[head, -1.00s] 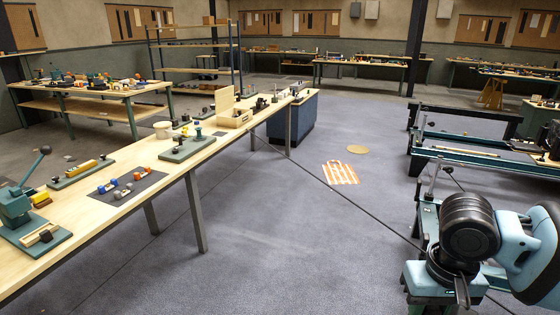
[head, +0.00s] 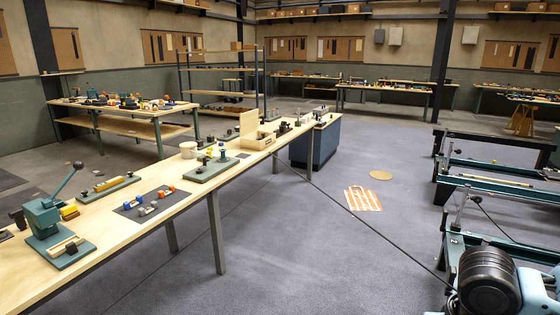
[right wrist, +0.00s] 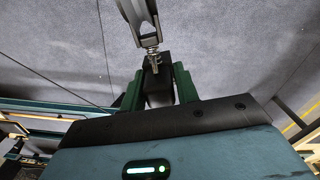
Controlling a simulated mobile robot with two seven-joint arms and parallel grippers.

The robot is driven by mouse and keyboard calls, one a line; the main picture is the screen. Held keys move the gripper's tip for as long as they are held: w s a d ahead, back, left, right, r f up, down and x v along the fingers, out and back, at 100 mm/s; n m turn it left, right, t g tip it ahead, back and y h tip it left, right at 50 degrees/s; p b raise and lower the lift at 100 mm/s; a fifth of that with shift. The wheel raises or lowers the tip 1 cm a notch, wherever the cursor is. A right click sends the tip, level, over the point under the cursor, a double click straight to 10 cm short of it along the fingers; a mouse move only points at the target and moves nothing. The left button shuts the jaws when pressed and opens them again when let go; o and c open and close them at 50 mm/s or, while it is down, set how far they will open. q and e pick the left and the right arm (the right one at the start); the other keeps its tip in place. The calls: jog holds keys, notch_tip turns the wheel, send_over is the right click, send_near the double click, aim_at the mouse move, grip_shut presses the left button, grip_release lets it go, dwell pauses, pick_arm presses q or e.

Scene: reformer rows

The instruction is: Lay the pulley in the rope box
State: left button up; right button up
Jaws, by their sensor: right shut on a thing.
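In the right wrist view my right gripper (right wrist: 156,82) is shut, its green fingers closed on the dark end of the pulley (right wrist: 140,14). The pulley is grey with a metal swivel, sticks out beyond the fingertips over the floor, and is cut off by the top edge. A pale wooden box (head: 261,143) with a raised lid stands on the long bench in the head view; it looks like the rope box. Its inside is mostly hidden. The right gripper and pulley are outside the head view, far from this box. My left gripper is not in view.
Reformer frames (head: 490,185) stand at the right. The floor between is open, with an orange striped patch (head: 362,199).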

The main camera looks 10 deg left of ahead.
jog(key=s+f, duration=0.3)
jog(key=f, duration=0.5)
jog(key=s+f, duration=0.4)
jog(key=f, duration=0.4)
jog(key=shift+s+d, duration=0.25)
jog(key=shift+d, duration=0.15)
